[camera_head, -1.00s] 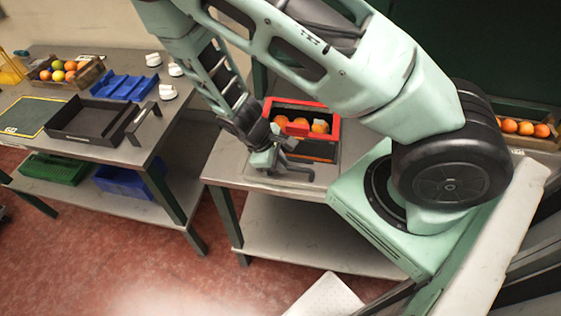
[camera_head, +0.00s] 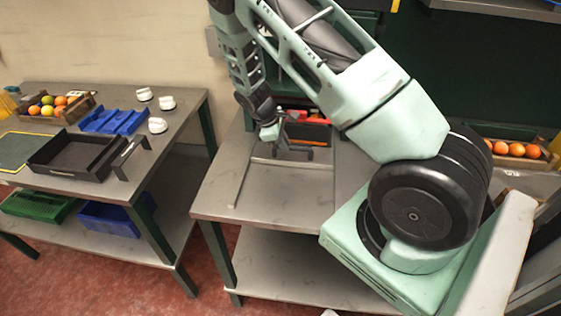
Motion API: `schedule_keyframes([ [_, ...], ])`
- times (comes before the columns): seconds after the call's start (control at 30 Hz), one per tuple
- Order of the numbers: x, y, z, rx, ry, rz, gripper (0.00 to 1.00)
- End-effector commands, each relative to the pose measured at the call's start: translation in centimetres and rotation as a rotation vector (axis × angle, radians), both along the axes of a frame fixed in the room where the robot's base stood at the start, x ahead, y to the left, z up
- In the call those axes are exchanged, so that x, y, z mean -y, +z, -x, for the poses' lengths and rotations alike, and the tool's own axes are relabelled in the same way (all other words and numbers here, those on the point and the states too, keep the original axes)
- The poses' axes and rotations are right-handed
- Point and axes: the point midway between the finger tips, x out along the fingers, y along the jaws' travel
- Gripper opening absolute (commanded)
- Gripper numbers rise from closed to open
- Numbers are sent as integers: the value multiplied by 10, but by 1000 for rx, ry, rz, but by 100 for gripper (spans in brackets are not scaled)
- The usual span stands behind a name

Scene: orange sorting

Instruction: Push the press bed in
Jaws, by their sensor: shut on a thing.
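The press bed (camera_head: 307,132) is a dark box with a red rim at the back of the middle steel table. It stands largely beneath and behind my arm, and part of it runs into the dark area at the back. A grey handle (camera_head: 300,153) sticks out at its front. My gripper (camera_head: 272,134) is at the front left of the bed and is shut on the handle; the fingertips are small and partly hidden. Most of the bed's contents are hidden by my arm.
The middle table (camera_head: 290,190) is bare in front of the bed, with a guide strip (camera_head: 240,178) at left. The left table holds a black tray (camera_head: 75,155), a blue rack (camera_head: 113,121), white knobs and a fruit crate (camera_head: 55,107). Another orange crate (camera_head: 515,151) stands at right.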

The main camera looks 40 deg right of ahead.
Motion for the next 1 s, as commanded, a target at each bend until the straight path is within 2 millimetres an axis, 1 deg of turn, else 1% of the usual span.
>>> schedule_keyframes([
  [0.03,9,-1,-7,5,-2,1,0],
  [0.1,17,-1,-14,4,-1,0,0],
  [0.3,33,0,-27,3,0,1,0],
  [0.5,38,1,-31,3,2,1,0],
  [0.83,40,2,-33,8,3,3,0],
  [0.87,41,2,-33,9,3,4,23],
  [0.9,40,2,-33,10,3,4,34],
  [0.93,40,2,-33,9,3,3,36],
  [1.0,40,1,-33,7,2,2,36],
])
